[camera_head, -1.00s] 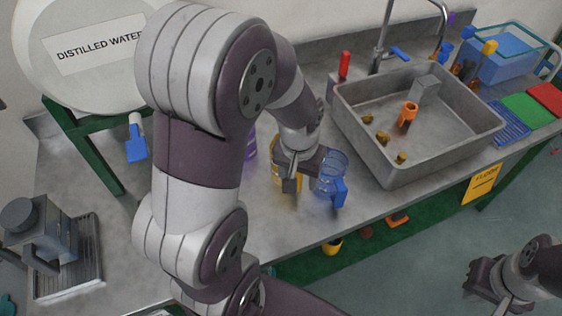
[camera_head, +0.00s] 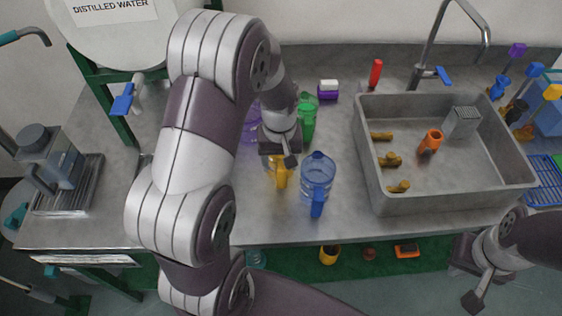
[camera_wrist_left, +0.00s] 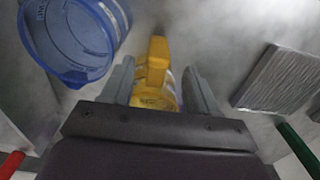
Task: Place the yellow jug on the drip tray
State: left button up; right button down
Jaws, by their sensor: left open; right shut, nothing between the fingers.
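The yellow jug (camera_head: 281,177) stands on the bench, partly hidden under my left gripper (camera_head: 281,157). In the left wrist view, the yellow jug (camera_wrist_left: 153,92) sits between the two spread fingers of my left gripper (camera_wrist_left: 160,82), its handle pointing away. The gripper is open and not closed on it. A ribbed grey tray (camera_wrist_left: 281,80), apparently the drip tray, lies to the right in that view; in the head view my left arm hides most of it. My right gripper (camera_head: 478,284) is shut and empty at the lower right, in front of the bench.
A blue jug (camera_head: 317,180) stands close right of the yellow one. Green (camera_head: 307,120) and purple (camera_head: 250,124) vessels stand behind. The sink (camera_head: 455,196) is at right. A lidded grey container (camera_head: 50,160) stands on another ribbed tray (camera_head: 93,184) at left.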

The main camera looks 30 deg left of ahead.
aim_at(281, 168)
pick_arm(q)
jog(key=f, duration=0.4)
jog(key=shift+s+d+f, duration=0.15)
jog(key=shift+d+f, duration=0.05)
jog(key=shift+f, duration=0.4)
jog(key=shift+r, duration=0.1)
grip_shut()
